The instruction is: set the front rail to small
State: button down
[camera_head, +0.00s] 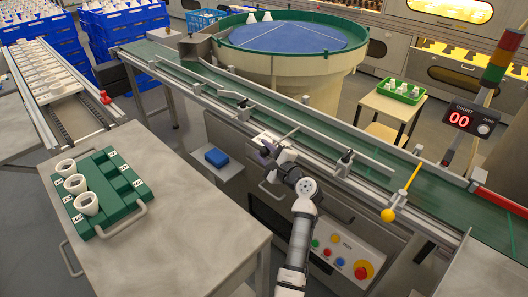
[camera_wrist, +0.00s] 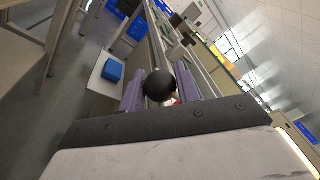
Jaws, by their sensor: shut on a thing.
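My gripper (camera_head: 268,151) is at the near edge of the green conveyor, beside a small pale plate (camera_head: 262,138). In the wrist view, the purple fingers of my gripper (camera_wrist: 159,90) are shut on a round black knob (camera_wrist: 159,84). The knob is hidden by my fingers in the head view. A grey guide rail (camera_head: 320,137) runs lengthwise over the belt just beyond my gripper. A thin metal rod (camera_head: 290,132) shows next to my gripper. I cannot read any size marks on the plate.
A bench with a green tray (camera_head: 133,188) of white cups is at left. A blue box (camera_head: 216,157) sits on a small shelf near my gripper.

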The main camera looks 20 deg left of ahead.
jog(key=w, duration=0.1)
jog(key=w+d, duration=0.1)
jog(key=w+b, duration=0.1)
jog(key=shift+w+d, duration=0.15)
jog(key=shift+d, duration=0.1)
jog(key=shift+w+d+r, duration=0.1)
jog(key=c, duration=1)
grip_release()
jog(key=shift+w, duration=0.1)
jog(key=shift+c, duration=0.2)
jog(key=b+v, duration=0.1)
jog(key=v, duration=1.3)
